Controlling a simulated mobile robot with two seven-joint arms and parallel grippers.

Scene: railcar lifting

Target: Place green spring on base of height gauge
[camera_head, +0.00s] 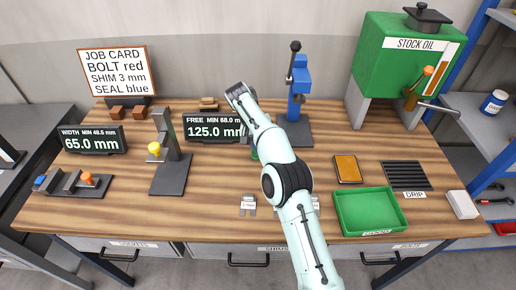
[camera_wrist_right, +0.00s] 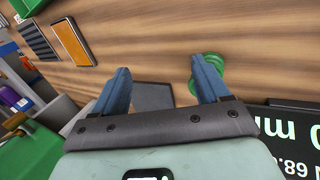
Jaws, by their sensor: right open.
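The green spring (camera_wrist_right: 209,64) stands on the wooden bench in the right wrist view, partly hidden by one finger. In the head view only a sliver of the spring (camera_head: 254,153) shows beside my right arm. The height gauge (camera_head: 299,78) has a blue head on a post and a dark flat base (camera_head: 300,134). The base also shows between the fingers in the right wrist view (camera_wrist_right: 152,97). My right gripper (camera_wrist_right: 162,74) is open with nothing between its fingers; one finger overlaps the spring in view, and contact cannot be told. My left gripper is out of view.
A display (camera_head: 213,128) reading 125.0 mm stands left of the gauge. A dark stand with a yellow ball (camera_head: 170,175) is further left. A green tray (camera_head: 370,211), an orange pad (camera_head: 347,169) and a black grate (camera_head: 406,175) lie to the right.

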